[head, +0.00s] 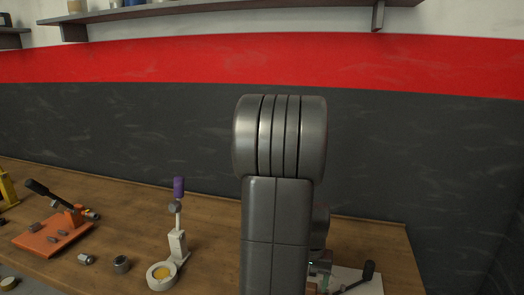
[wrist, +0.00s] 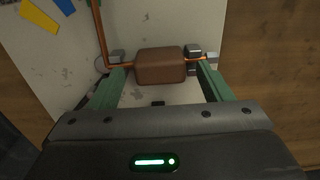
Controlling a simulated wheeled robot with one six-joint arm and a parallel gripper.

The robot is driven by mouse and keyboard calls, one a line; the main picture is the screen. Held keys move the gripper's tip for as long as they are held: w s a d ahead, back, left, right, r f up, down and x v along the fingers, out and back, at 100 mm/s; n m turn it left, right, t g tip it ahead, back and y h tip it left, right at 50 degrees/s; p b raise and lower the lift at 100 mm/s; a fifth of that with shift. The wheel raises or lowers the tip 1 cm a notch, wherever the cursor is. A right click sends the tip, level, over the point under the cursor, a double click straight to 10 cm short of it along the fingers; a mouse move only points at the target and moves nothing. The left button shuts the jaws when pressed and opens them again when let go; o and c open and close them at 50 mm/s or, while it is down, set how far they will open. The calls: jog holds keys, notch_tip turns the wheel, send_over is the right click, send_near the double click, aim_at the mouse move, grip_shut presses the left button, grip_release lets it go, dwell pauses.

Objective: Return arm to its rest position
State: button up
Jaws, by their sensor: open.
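My gripper (wrist: 163,68) shows in the wrist view with its two green fingers spread apart, open. A brown block (wrist: 160,65) appears between or just beyond the fingertips; I cannot tell whether either finger touches it. A thin copper-coloured rod (wrist: 101,35) runs down at the left and bends toward the block. In the head view my grey arm stands upright in the middle and bends over at the top. It hides my gripper and much of the bench behind it.
The wooden bench (head: 215,232) carries an orange plate with a black lever (head: 52,232), a white stand with a purple top (head: 178,240), and small metal parts (head: 121,264). A pale plate with a black-knobbed lever (head: 362,280) lies right of my arm. A shelf (head: 230,8) hangs above.

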jog(key=shift+w+r, duration=0.15)
notch_tip(320, 180, up, 13)
jog(key=b, duration=0.1)
jog(key=f, duration=1.3)
jog(key=shift+s+f+p, duration=0.1)
jog(key=shift+s+p, duration=0.1)
jog(key=shift+p, duration=0.15)
jog(key=shift+w+p, duration=0.1)
jog(key=shift+p, duration=0.3)
notch_tip(320, 180, up, 10)
jog(key=b, duration=0.1)
jog(key=shift+b, duration=0.35)
jog(key=shift+d, duration=0.1)
